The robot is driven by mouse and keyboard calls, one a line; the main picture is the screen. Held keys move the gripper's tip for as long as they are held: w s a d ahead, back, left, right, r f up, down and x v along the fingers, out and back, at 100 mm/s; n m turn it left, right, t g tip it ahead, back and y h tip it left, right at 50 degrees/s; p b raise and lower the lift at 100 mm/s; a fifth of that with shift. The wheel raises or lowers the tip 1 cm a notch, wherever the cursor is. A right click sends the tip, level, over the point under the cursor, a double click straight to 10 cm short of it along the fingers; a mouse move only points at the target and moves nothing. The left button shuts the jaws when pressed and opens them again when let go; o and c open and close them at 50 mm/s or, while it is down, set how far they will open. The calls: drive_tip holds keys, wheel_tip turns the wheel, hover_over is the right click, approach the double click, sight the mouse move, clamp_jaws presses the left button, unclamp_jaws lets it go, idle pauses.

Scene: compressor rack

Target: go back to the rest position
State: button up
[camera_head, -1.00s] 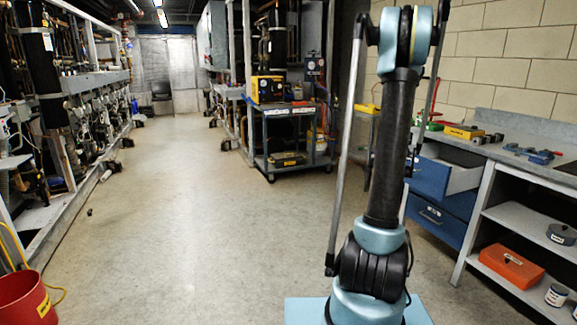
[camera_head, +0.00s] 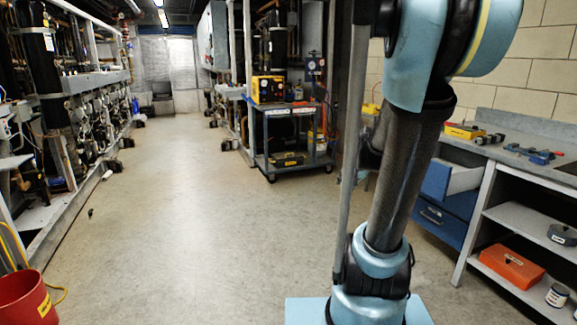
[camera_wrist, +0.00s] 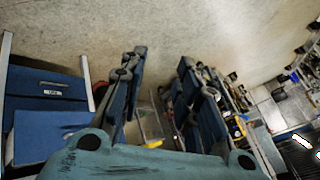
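My gripper (camera_wrist: 161,58) shows in the wrist view, with its two blue and dark fingers spread apart. Nothing is held between them. The floor and parts of the room lie beyond. In the head view my arm rises from its pale blue base at the right of centre. Its dark link leans up to the right, and its blue joint fills the top right. My gripper is out of the head view.
A grey cart (camera_head: 290,113) carries a yellow unit (camera_head: 268,89). A workbench (camera_head: 540,150) with blue drawers (camera_head: 440,222) stands right of my arm. A red bucket (camera_head: 26,300) is at lower left. Compressor racks (camera_head: 80,130) line the left. The middle floor (camera_head: 190,210) is clear.

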drive_tip(key=s+a+f+n+g, duration=0.1)
drive_tip(key=s+f+n+g, duration=0.1)
drive_tip(key=s, duration=1)
drive_tip(key=s+a+f+n+g+h, duration=0.1)
drive_tip(key=s+f+n+g, duration=0.2)
drive_tip(key=s, duration=1)
drive_tip(key=shift+a+f+n, duration=0.4)
drive_tip(key=shift+f+n, duration=0.5)
drive_tip(key=shift+n, duration=0.1)
drive_tip(key=shift+d, duration=0.1)
